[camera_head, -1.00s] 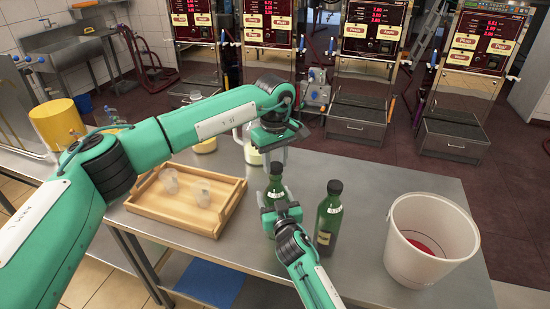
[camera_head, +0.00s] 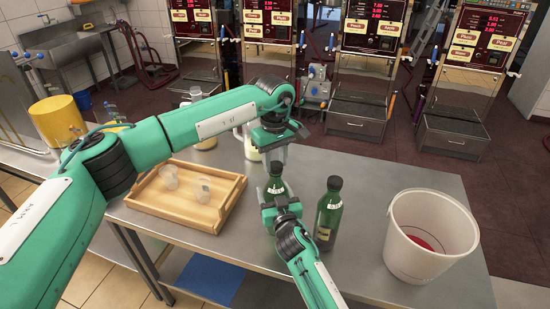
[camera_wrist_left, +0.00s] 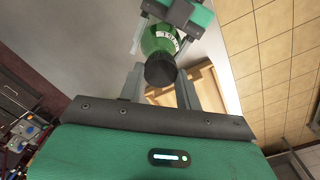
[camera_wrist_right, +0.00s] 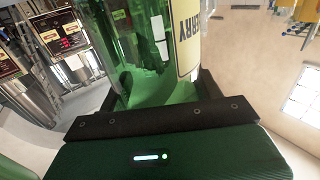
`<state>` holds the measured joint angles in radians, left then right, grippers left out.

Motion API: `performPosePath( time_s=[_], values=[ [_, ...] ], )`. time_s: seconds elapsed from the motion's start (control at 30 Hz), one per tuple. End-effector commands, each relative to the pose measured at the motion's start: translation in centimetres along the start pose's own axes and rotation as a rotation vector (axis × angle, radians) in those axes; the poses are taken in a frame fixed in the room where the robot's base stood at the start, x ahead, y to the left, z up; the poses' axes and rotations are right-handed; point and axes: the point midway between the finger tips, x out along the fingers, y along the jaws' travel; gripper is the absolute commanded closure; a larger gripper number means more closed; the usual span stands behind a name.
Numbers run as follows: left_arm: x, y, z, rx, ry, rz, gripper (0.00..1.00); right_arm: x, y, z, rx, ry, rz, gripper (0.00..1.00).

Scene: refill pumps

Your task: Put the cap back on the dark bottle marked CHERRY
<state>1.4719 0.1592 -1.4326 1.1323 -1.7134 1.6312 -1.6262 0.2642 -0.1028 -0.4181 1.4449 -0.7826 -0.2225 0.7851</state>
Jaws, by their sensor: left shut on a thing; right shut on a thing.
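A dark green bottle (camera_head: 274,188) stands upright on the steel table. Its label, partly readable as "RRY", shows close up in the right wrist view (camera_wrist_right: 187,42). My right gripper (camera_head: 268,209) is shut around its lower body. My left gripper (camera_head: 274,164) is above it, fingers pointing down, shut on the black cap (camera_wrist_left: 160,70). The cap is in line with the bottle's neck; I cannot tell whether it is fully seated. A second green bottle (camera_head: 327,219) with a black cap stands upright to the right, its label not readable.
A wooden tray (camera_head: 160,210) with two clear cups is at the left. A white bucket (camera_head: 405,255) with something red inside stands at the right. A glass jug (camera_head: 249,148) is behind my left forearm. Pump machines stand beyond the table.

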Motion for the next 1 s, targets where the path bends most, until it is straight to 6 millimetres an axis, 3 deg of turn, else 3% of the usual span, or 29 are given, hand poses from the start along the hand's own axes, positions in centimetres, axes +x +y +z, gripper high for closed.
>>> performPosePath(
  time_s=[0.17,0.7,1.0],
  values=[
    [-0.03,0.01,-0.01,0.055,0.000,0.000,0.86,-0.02,0.01,0.08,0.000,-0.001,0.000,0.98],
    [-0.04,0.21,0.10,0.882,-0.007,0.002,0.86,-0.01,0.03,0.09,0.000,-0.002,0.001,0.98],
    [-0.06,0.24,0.15,1.129,-0.008,0.003,0.86,-0.01,0.05,0.10,0.000,-0.002,0.001,0.98]
  ],
)
